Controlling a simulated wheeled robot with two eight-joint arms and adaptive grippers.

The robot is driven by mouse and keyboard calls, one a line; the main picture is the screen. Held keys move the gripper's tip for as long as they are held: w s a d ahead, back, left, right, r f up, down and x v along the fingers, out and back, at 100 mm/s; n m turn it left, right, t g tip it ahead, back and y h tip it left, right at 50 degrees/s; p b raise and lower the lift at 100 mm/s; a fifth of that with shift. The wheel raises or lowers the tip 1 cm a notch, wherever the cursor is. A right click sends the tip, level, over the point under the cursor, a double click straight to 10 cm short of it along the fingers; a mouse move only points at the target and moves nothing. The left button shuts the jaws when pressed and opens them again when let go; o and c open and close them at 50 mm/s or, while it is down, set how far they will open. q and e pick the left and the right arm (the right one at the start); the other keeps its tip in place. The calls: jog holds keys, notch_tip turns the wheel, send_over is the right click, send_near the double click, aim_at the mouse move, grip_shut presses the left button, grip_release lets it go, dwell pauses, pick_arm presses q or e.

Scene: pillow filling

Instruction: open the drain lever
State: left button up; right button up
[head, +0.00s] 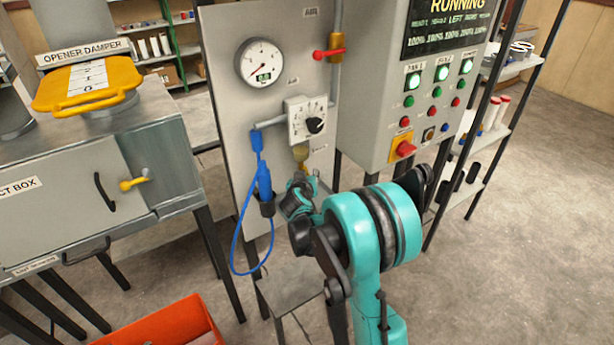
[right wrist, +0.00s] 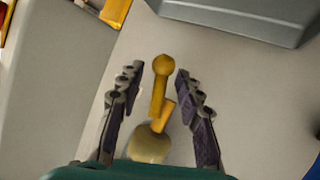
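The drain lever is a yellow handle with a ball end (right wrist: 161,68) in the right wrist view. It lies between the two dark, ridged fingers of my right gripper (right wrist: 155,95), with a visible gap on both sides. A pale yellow bowl (right wrist: 149,147) sits close below it, near the base of the fingers. In the head view a yellowish fitting (head: 300,153) hangs under the grey regulator box (head: 310,122). My right gripper (head: 303,182) is just below it and hides the lever there. My left gripper is not in view.
The panel carries a round gauge (head: 261,63), a red valve handle (head: 328,54) and a blue hose (head: 237,240) just left of my gripper. A control box with a red switch (head: 404,148) stands to the right. An orange bin (head: 160,325) is at the lower left.

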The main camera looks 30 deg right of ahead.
grip_shut()
jog(key=shift+s+a+r+m+g+y+p, duration=0.1)
jog(key=shift+a+m+g+y+p, duration=0.2)
jog(key=shift+m+y+p, duration=0.35)
jog(key=shift+a+f+y+p, duration=0.2)
jog(key=shift+y+p, duration=0.2)
jog(key=shift+y, duration=0.15)
grip_release()
jog(key=v, duration=1.2)
